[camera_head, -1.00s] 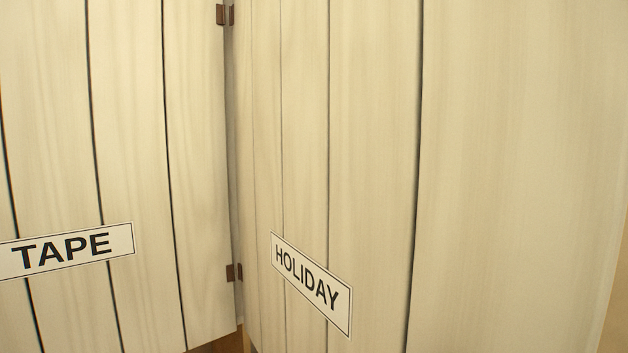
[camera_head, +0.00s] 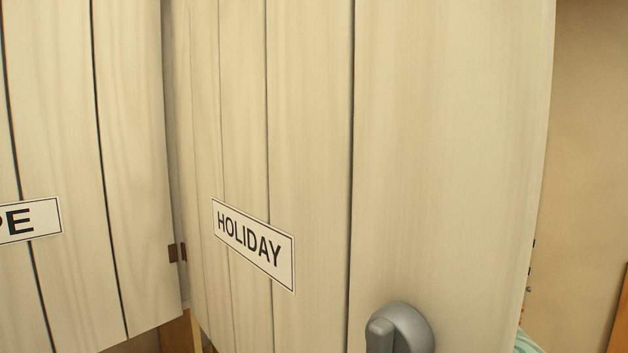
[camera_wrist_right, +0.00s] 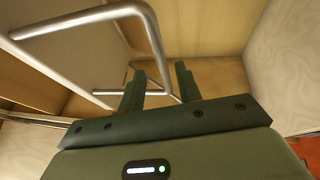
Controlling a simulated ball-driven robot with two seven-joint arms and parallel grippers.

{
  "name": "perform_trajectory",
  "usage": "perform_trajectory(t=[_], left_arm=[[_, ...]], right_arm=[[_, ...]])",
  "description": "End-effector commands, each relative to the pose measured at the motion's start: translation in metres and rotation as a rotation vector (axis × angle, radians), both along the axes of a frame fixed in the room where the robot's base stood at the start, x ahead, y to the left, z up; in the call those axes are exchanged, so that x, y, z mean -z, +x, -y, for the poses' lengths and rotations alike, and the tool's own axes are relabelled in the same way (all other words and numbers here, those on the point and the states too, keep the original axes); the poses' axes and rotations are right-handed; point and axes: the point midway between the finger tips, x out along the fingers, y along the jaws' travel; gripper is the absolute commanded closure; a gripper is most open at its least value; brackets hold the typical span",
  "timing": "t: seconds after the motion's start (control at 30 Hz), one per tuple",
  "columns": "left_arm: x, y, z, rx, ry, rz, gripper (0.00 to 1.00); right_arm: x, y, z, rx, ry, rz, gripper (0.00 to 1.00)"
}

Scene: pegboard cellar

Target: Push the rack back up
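A bent silver tube frame (camera_wrist_right: 157,45), which looks like part of the rack, shows in the right wrist view. It runs from the upper left, across the top and down to a corner between and beyond my fingers. My right gripper (camera_wrist_right: 160,69) is dark green, with its two fingers apart. Tube shows in the gap without filling it. I cannot tell whether a finger touches the tube. The rest of the rack is hidden. My left gripper is in neither view.
In the head view a pale plank door labelled HOLIDAY (camera_head: 254,245) fills the middle. Another door labelled TAPE (camera_head: 30,221), partly cut off, stands left. A grey rounded part (camera_head: 402,328) shows low in front; I cannot tell what it is. A tan wall (camera_head: 590,150) is right.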

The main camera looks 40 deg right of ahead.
Motion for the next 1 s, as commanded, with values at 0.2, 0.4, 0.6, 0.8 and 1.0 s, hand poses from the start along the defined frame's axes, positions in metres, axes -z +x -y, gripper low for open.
perform_trajectory(t=[0.2, 0.4, 0.6, 0.8, 1.0], left_arm=[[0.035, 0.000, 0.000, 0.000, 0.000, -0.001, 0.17], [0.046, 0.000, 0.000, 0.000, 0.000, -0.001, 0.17], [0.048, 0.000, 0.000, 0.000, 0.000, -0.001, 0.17], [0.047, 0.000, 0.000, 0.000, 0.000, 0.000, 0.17], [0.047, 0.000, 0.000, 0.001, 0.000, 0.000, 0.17]], right_arm=[[0.017, -0.050, 0.027, 0.002, -0.002, -0.001, 0.66], [0.019, -0.077, 0.040, -0.001, 0.000, -0.001, 0.66], [0.017, -0.083, 0.043, -0.002, 0.001, 0.000, 0.66], [0.017, -0.083, 0.043, -0.001, 0.001, 0.000, 0.66], [0.017, -0.083, 0.043, -0.001, 0.001, 0.000, 0.66]])
